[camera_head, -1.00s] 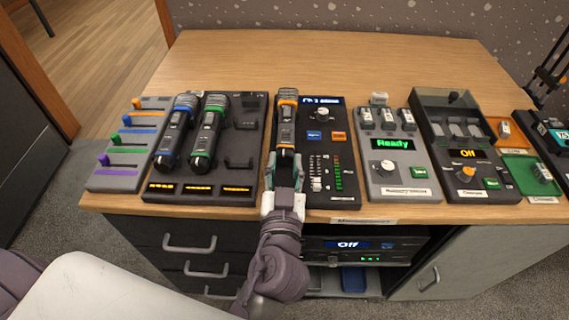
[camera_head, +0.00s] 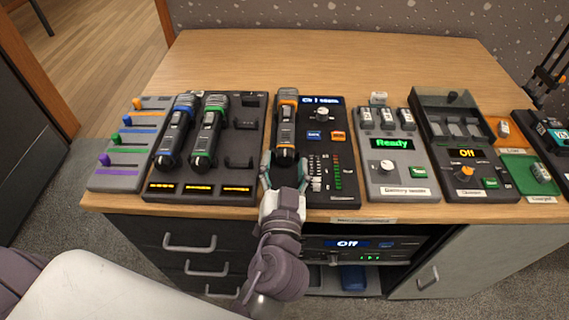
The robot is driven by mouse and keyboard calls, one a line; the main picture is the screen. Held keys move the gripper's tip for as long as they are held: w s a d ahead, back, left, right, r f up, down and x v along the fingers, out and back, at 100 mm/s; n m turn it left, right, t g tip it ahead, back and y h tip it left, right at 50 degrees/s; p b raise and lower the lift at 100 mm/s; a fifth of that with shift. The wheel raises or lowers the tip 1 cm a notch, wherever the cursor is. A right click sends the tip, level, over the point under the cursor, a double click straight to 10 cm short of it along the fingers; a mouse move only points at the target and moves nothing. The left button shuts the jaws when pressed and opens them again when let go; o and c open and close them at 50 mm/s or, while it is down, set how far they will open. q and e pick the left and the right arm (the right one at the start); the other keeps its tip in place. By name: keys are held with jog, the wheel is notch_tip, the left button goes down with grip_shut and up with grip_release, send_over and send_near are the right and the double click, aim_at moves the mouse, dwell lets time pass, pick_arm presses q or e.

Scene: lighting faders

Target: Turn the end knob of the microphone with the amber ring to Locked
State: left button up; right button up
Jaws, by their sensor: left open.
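The microphone with the amber ring (camera_head: 286,125) lies lengthwise on the dark mixer panel (camera_head: 345,188), its head toward the back and its end toward me. Its amber ring (camera_head: 288,101) shows near the head. The end knob is at its near end, close to my fingers and partly hidden, so its setting cannot be read. My left gripper (camera_head: 285,170) is open at that near end, its fingers on either side and just short of or around the knob; contact cannot be told. My right gripper is not in view.
Microphones with blue (camera_head: 174,138) and green (camera_head: 208,138) rings lie in the charging rack (camera_head: 243,180) to the left. Small faders (camera_head: 318,172) stand close right of my gripper. A grey battery unit (camera_head: 402,183) stands further right. The table's back (camera_head: 320,60) is clear.

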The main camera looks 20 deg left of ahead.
pick_arm(q)
jog(key=v, duration=0.7)
jog(key=shift+s, duration=0.3)
